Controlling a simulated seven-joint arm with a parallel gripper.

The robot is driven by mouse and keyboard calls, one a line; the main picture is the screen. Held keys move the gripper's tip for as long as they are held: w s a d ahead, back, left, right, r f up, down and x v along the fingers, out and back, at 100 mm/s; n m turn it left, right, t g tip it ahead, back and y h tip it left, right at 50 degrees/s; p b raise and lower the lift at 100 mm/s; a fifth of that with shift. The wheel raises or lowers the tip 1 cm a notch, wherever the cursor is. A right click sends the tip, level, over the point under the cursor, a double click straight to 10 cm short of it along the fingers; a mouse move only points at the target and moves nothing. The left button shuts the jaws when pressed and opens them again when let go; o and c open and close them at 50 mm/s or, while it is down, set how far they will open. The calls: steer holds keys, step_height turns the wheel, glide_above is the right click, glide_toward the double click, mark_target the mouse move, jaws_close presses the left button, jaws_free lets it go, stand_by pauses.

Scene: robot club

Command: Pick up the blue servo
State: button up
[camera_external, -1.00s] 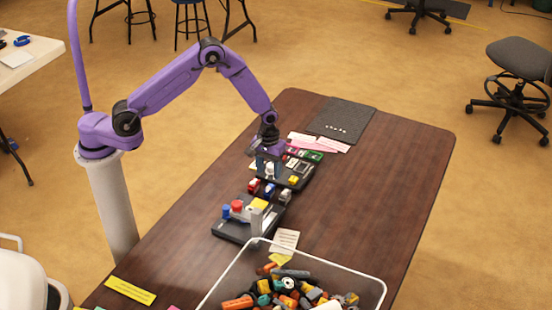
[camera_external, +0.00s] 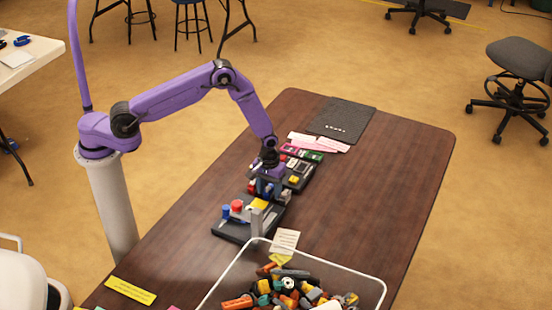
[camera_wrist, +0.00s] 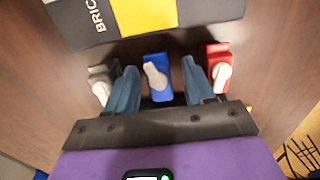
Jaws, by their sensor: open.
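The blue servo (camera_wrist: 156,88) has a pale horn on top and lies in the middle of the wrist view. My gripper (camera_wrist: 159,67) is open, with one finger on each side of the blue servo. Gaps show between servo and fingers in this view; I cannot tell how far down the fingers reach. In the external view my gripper (camera_external: 267,187) points down over the row of servos between the two boards, and hides the blue servo there.
A grey servo (camera_wrist: 101,84) lies just left of my fingers and a red servo (camera_wrist: 219,69) just right. A dark board (camera_wrist: 205,10) with lettering borders the row. A bin of parts (camera_external: 221,283) stands at the near table end; the right side of the table is clear.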

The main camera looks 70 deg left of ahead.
jaws_close()
steer(key=shift+r, duration=0.15)
